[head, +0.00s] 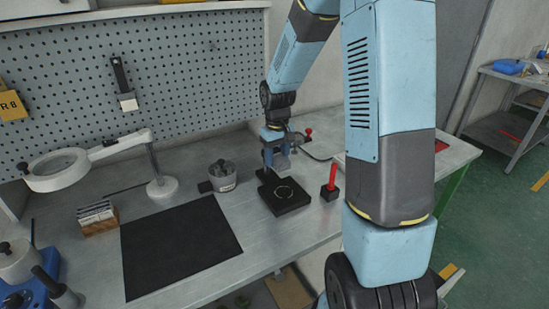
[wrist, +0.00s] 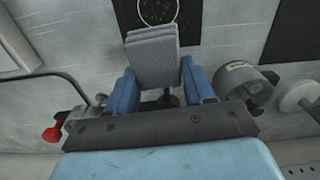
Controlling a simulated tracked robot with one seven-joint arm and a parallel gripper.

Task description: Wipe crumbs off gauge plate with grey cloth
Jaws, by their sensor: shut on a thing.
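The gauge plate (head: 285,207) is a black square block with a pale ring on top, lying on the metal bench. Its dark top and thin ring also show at the upper edge of the wrist view (wrist: 190,22), with small yellowish specks in the ring that may be crumbs. My gripper (head: 274,152) is shut on the grey cloth (wrist: 152,58), a folded ribbed pad between the blue fingers (wrist: 160,88). The cloth hangs near the back edge of the plate in the head view. I cannot tell whether it touches the plate. The cloth hides part of the plate.
A grey cup (head: 222,178) stands left of the plate, and a red-handled black block (head: 331,189) stands right of it. A black mat (head: 180,245) lies front left. A magnifier lamp (head: 60,170) and a slotted wooden block (head: 98,222) are further left.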

